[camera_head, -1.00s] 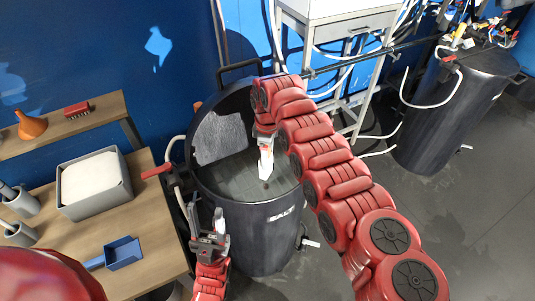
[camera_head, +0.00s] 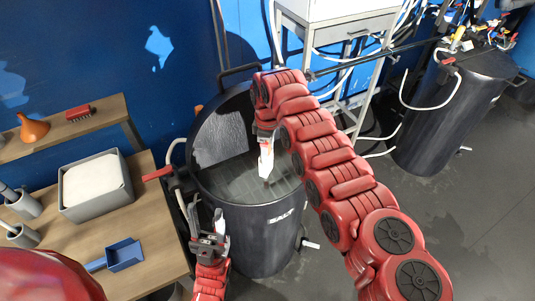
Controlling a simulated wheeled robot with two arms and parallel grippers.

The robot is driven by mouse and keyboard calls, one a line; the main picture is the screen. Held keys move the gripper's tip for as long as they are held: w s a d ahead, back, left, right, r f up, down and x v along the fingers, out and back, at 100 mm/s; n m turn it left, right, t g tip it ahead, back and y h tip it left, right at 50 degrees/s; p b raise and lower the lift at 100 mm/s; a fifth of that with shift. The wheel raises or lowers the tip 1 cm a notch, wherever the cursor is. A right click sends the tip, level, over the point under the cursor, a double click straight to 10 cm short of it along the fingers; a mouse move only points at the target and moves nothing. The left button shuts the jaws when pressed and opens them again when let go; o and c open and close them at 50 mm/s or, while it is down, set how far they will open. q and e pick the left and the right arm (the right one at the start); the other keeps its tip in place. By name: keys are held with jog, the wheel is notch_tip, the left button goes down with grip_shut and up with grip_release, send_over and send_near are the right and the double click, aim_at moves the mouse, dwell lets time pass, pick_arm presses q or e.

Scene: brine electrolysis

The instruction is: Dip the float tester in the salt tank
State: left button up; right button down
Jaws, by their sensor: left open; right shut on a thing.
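The salt tank (camera_head: 262,240) is a black barrel with a white SALT label, standing at the centre with its top open and grey liquid inside. My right gripper (camera_head: 266,150) reaches over the tank from the right and points down into its mouth. It is shut on a slim white thing, likely the float tester (camera_head: 266,164), whose lower end is at or close to the liquid; I cannot tell if it touches. My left gripper (camera_head: 208,228) is open and empty, beside the tank's front left wall.
A wooden bench (camera_head: 150,262) at left holds a grey bin of white salt (camera_head: 95,188), a blue scoop (camera_head: 124,255) and grey cups. A shelf (camera_head: 62,134) carries an orange funnel (camera_head: 33,127). A second black tank (camera_head: 440,120) stands at right, with hoses between.

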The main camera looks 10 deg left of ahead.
notch_tip(320, 180, up, 6)
jog(key=shift+r, duration=0.1)
notch_tip(320, 180, up, 5)
jog(key=shift+f+p, duration=0.1)
jog(key=shift+p, duration=0.75)
notch_tip(320, 180, up, 6)
jog(key=p, duration=0.4)
notch_tip(320, 180, up, 11)
jog(key=p, duration=0.9)
jog(key=shift+f, duration=0.15)
